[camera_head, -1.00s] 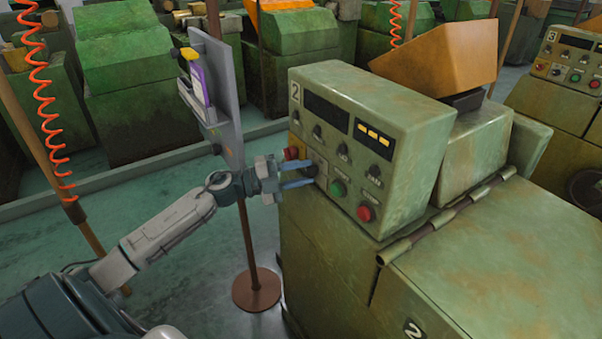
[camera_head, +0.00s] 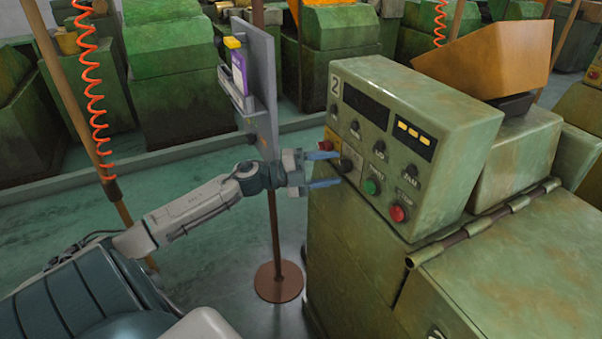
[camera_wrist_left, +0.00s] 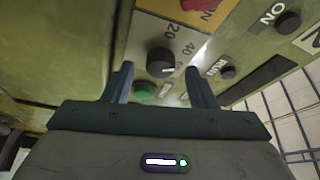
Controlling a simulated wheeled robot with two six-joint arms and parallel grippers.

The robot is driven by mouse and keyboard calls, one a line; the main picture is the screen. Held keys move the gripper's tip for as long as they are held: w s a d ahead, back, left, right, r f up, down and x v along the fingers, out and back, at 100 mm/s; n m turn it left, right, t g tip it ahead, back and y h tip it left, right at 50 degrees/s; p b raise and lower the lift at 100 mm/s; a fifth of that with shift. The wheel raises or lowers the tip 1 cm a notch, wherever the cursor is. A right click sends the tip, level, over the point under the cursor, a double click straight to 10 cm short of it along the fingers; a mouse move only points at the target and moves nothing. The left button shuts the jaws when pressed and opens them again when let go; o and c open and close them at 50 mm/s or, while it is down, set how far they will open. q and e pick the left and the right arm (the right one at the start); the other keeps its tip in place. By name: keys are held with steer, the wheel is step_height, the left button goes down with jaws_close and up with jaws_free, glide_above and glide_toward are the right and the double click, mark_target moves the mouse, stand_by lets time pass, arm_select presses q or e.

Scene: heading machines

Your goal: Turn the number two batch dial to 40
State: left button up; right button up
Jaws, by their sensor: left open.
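The number two machine's control box (camera_head: 440,120) stands right of centre in the head view, marked 2. Its black batch dial (camera_head: 347,165) sits low on the left of the front panel; in the wrist view the dial (camera_wrist_left: 160,61) shows a white mark, with 20 and 40 printed around it. The mark points down and right in that view, and the figure there is unclear. My left gripper (camera_head: 338,169) is open, its blue fingers pointing at the dial. In the wrist view the fingertips lie on either side of the dial; I cannot tell whether they touch it.
A green button (camera_head: 371,186) and a red stop button (camera_head: 398,213) lie right of the dial, with a red knob on yellow (camera_head: 326,146) above left. A grey board (camera_head: 262,90) on a brown pole stands behind my left arm. Orange coiled hose (camera_head: 92,90) hangs at left.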

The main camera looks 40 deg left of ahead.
arm_select(q)
steer(key=r+p+v, duration=0.1)
steer(key=p+v, duration=0.1)
steer(key=v, duration=0.7)
steer(key=shift+f+p, duration=0.4)
steer(key=shift+f, duration=0.05)
steer(key=shift+a, duration=0.1)
